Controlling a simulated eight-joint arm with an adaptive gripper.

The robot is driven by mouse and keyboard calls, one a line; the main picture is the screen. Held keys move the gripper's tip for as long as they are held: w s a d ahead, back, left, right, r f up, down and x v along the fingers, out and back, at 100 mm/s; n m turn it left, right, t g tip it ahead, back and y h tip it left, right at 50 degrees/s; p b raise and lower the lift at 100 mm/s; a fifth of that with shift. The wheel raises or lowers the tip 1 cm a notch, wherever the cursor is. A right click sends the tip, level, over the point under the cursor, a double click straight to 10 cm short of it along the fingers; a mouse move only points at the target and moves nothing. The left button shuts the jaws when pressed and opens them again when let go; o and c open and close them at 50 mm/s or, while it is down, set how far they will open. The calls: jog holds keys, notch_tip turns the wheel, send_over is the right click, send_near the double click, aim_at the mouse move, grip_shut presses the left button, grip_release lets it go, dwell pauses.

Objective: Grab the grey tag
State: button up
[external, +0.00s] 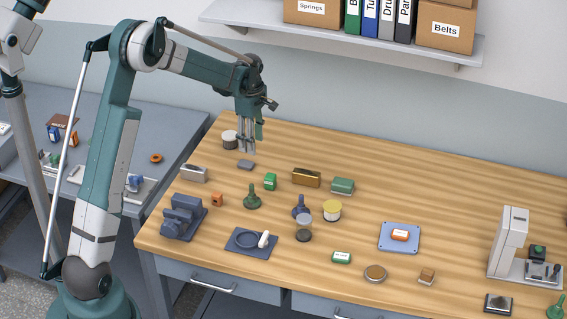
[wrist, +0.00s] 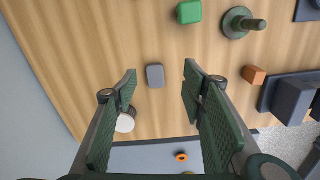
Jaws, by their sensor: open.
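The grey tag (external: 246,164) is a small rounded grey block lying flat on the wooden table, towards its back left. In the wrist view the grey tag (wrist: 155,76) lies alone between my two fingers, farther from the camera than they are. My gripper (external: 247,149) points down just above the tag, with its fingers apart. In the wrist view my gripper (wrist: 160,74) is open and empty, with a finger on each side of the tag and neither seen touching it.
A white-lidded jar (external: 230,139) stands behind the tag, near the left finger in the wrist view (wrist: 125,123). A green block (external: 270,182), a dark green knobbed piece (external: 252,199) and an orange block (external: 217,199) stand nearby. Bare wood surrounds the tag.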

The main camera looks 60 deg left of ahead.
aim_at(250, 164)
jog(key=shift+n, duration=0.6)
jog(key=a+f, duration=0.3)
jog(key=shift+s, duration=0.2)
jog(key=shift+f, duration=0.2)
jog(key=shift+f, duration=1.15)
jog(key=shift+f, duration=0.15)
jog(key=shift+f, duration=2.45)
jog(key=c, duration=0.8)
